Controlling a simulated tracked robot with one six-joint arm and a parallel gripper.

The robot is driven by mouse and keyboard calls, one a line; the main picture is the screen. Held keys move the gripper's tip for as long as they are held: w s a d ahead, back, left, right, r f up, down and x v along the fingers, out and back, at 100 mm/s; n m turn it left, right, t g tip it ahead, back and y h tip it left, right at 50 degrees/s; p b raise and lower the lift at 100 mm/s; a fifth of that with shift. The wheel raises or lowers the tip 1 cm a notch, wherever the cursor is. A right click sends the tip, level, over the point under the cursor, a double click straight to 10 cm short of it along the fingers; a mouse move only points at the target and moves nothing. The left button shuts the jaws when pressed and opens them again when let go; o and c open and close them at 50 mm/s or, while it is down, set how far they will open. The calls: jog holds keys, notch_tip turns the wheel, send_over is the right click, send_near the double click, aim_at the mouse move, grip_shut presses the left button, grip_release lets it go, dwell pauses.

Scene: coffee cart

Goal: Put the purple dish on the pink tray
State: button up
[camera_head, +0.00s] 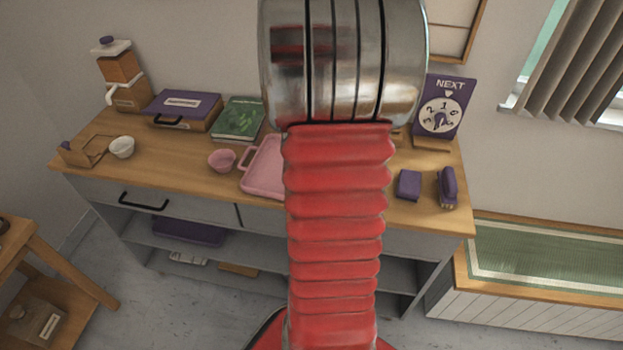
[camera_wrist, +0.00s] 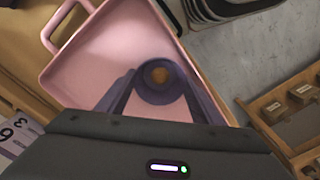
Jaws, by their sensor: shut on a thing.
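The pink tray (camera_head: 262,172) lies on the wooden counter, its right part hidden behind my red arm in the head view. In the wrist view the tray (camera_wrist: 88,66) fills the upper middle, with its handle at the upper left. My gripper (camera_wrist: 160,84) is shut on the purple dish (camera_wrist: 147,94), a small round piece with a brownish-orange centre. The dish shows against the tray floor, within its outline; I cannot tell whether it touches the tray. In the head view the dish and gripper are hidden by my arm.
A pink bowl (camera_head: 221,160) stands just left of the tray. A white cup (camera_head: 122,147), a green book (camera_head: 240,118) and a purple-lidded box (camera_head: 182,108) are farther left. A purple block (camera_head: 409,185), a purple brush-like item (camera_head: 447,187) and a dial sign (camera_head: 442,112) are on the right.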

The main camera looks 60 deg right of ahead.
jog(key=o, duration=0.9)
jog(key=shift+f, duration=0.1)
notch_tip(320, 180, up, 12)
jog(key=shift+r, duration=0.15)
dwell(0.7)
